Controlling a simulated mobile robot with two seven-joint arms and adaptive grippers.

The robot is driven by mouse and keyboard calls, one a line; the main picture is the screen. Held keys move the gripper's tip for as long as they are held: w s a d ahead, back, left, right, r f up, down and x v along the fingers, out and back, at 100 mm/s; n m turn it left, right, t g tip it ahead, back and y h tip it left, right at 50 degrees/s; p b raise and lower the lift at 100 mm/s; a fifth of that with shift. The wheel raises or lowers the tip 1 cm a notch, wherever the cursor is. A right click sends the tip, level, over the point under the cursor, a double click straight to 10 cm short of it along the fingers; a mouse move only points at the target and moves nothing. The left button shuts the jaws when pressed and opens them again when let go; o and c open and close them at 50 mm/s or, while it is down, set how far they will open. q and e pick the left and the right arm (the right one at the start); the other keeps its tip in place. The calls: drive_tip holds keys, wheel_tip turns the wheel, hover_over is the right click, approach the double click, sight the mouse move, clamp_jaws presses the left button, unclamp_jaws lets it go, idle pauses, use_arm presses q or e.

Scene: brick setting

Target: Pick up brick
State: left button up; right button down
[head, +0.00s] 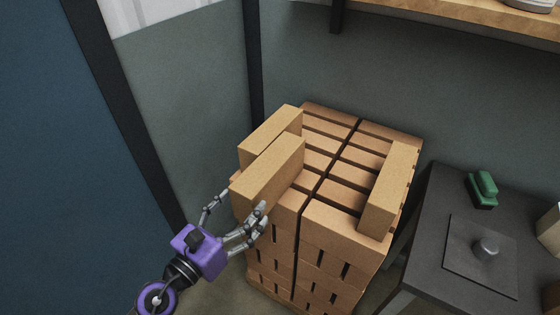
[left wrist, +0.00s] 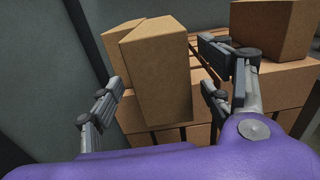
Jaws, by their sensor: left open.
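Two bricks stand on edge on the left of a stack of tan bricks (head: 330,225). The nearer brick (head: 270,178) is in front, and the farther brick (head: 262,135) is behind it. A third upright brick (head: 391,188) stands on the right side of the stack. My left gripper (head: 238,215), with a purple body and grey fingers, is open at the near end of the front left brick. In the left wrist view, the front brick (left wrist: 158,80) lies between the spread fingers, with gaps beside it. Contact is not clear. My right gripper is not in view.
A dark table (head: 440,270) stands right of the stack, with a green object (head: 483,188) and a plate with a grey knob (head: 486,248). A wooden shelf (head: 470,20) is above right. Walls are close behind and left.

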sight(263, 183)
use_arm(q)
drive_tip(key=shift+w+d+m, duration=0.2)
drive_tip(key=shift+m, duration=0.1)
drive_tip(key=x, duration=0.8)
drive_tip(key=shift+d+f+p, duration=0.1)
drive_tip(key=shift+p, duration=0.25)
drive_tip(key=c, duration=1.8)
drive_tip(key=shift+r, duration=0.2)
clamp_jaws()
